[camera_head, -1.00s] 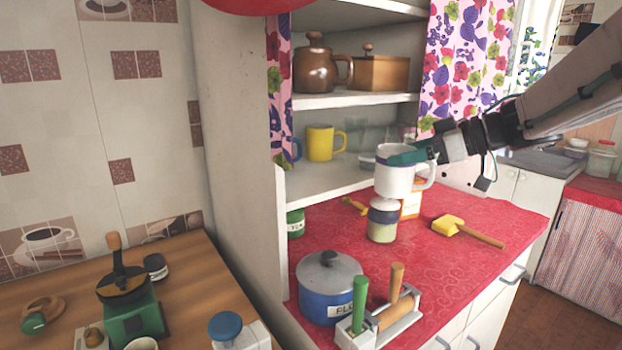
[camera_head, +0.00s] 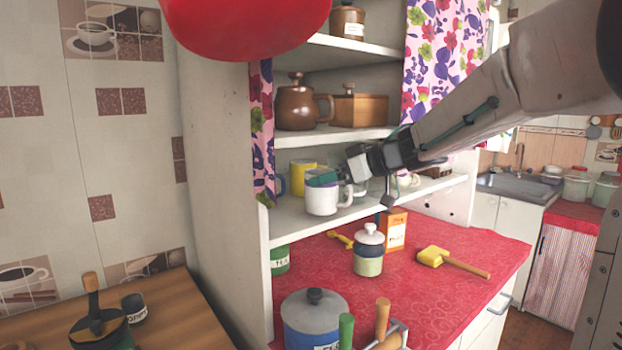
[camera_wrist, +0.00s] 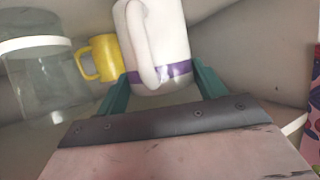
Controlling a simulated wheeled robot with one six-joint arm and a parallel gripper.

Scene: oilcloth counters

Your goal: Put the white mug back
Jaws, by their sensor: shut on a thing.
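The white mug (camera_head: 322,199) has a dark purple band near its rim and stands upright in the head view, at the front of the cupboard's lower shelf (camera_head: 296,229). My gripper (camera_head: 322,178) is shut on the mug near its rim. In the wrist view the white mug (camera_wrist: 158,40) shows between the two green fingers of my gripper (camera_wrist: 160,88), its handle towards the camera. From these views I cannot tell whether the mug's base touches the shelf.
A yellow mug (camera_head: 303,172) stands just behind the white mug; it also shows in the wrist view (camera_wrist: 106,56). A clear glass jar (camera_wrist: 38,85) is beside it. Above are a brown pot (camera_head: 297,112) and wooden box (camera_head: 360,110). A lidded jar (camera_head: 368,255) stands on the red counter below.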

